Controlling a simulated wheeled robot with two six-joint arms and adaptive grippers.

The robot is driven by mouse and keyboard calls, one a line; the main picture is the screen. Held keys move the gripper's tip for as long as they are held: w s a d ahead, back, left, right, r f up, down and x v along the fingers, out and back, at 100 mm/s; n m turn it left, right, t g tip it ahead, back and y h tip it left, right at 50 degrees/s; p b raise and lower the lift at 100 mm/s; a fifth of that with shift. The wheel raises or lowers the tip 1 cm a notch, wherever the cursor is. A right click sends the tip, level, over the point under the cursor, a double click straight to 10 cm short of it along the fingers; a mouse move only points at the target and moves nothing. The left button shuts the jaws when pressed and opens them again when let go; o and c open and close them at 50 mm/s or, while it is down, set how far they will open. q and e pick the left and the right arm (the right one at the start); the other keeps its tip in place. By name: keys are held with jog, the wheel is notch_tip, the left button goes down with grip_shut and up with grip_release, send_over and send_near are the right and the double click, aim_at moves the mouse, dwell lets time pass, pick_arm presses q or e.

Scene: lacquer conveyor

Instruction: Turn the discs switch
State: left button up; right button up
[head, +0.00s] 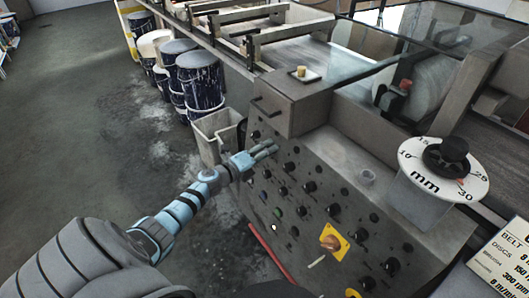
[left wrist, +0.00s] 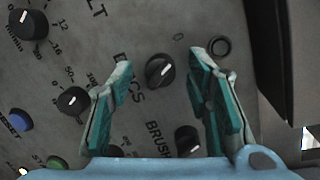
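The control panel (head: 330,190) carries rows of black knobs. In the left wrist view, a black rotary switch (left wrist: 160,71) with a pale pointer mark sits beside the partly hidden lettering "DISCS". My left gripper (left wrist: 161,62) is open, with one teal finger on each side of this switch. A gap shows on both sides, and I see no contact. In the head view my left gripper (head: 268,150) is at the upper left of the panel, its fingers covering the switch. My right gripper is not in view.
A graduated dial (left wrist: 73,100) is left of the left finger. Blue (left wrist: 21,119) and green (left wrist: 56,162) buttons are at lower left. A grey bin (head: 216,134) and drums (head: 199,80) stand beyond the panel.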

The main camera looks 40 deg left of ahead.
pick_arm(q)
jog(key=s+r, duration=0.1)
jog(key=s, duration=0.6)
jog(key=shift+s+a, duration=0.15)
jog(key=shift+a, duration=0.15)
jog(key=shift+r, duration=0.1)
